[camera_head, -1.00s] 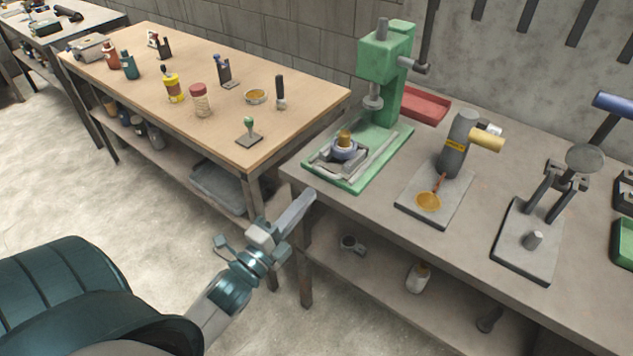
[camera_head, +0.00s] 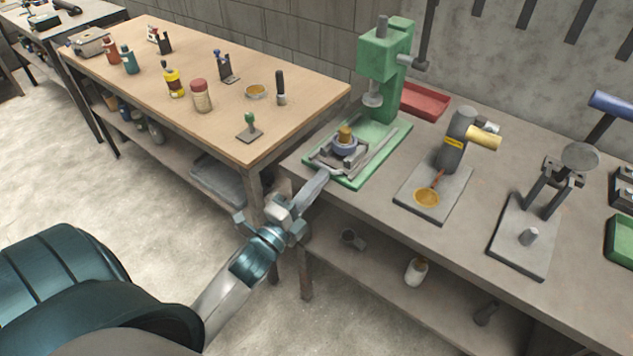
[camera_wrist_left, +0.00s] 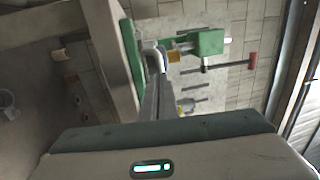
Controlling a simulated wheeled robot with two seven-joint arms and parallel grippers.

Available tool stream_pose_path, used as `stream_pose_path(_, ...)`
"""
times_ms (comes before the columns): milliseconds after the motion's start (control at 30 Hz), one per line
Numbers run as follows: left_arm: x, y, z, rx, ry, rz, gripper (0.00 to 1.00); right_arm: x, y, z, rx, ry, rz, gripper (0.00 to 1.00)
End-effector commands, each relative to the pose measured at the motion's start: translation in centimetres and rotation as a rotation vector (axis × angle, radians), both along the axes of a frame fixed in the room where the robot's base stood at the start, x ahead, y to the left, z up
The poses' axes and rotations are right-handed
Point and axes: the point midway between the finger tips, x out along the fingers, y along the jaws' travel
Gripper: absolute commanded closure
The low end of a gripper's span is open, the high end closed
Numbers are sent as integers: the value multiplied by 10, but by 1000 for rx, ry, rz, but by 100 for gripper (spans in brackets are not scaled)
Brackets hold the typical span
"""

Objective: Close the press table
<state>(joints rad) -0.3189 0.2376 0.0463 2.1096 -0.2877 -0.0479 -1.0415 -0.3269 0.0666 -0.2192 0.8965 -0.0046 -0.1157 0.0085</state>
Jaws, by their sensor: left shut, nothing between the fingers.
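The green press (camera_head: 386,65) stands on the grey workbench at the left end. Its grey press table (camera_head: 323,160) sits low on the green base (camera_head: 366,178), slid out toward the bench's front edge. A blue-grey ring with a brass piece (camera_head: 345,138) rests on it, forward of the ram (camera_head: 373,100). My left gripper (camera_head: 323,174) is shut and empty, its tip at the table's front end; I cannot tell whether it touches. In the left wrist view the fingers (camera_wrist_left: 151,85) point at the ring and brass piece (camera_wrist_left: 173,57), with the green press (camera_wrist_left: 208,42) behind. My right gripper is not in view.
A wooden bench (camera_head: 300,85) with bottles is at the left. Free floor lies in front.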

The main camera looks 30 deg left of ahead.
Motion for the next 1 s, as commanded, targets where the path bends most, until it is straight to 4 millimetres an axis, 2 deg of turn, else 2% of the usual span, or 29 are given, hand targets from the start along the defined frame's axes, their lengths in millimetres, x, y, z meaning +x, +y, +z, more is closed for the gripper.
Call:
stream_pose_path(200, 29, -2, 2, 1, -2, 0, 100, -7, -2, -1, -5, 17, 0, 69)
stream_pose_path(300, 37, -3, 1, 1, -1, 0, 100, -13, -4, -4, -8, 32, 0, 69)
stream_pose_path(700, 39, -3, 1, 1, -1, 0, 100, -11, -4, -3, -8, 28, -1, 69)
stream_pose_path(1000, 40, 1, -1, 0, 0, -2, 100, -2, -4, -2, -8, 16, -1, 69)
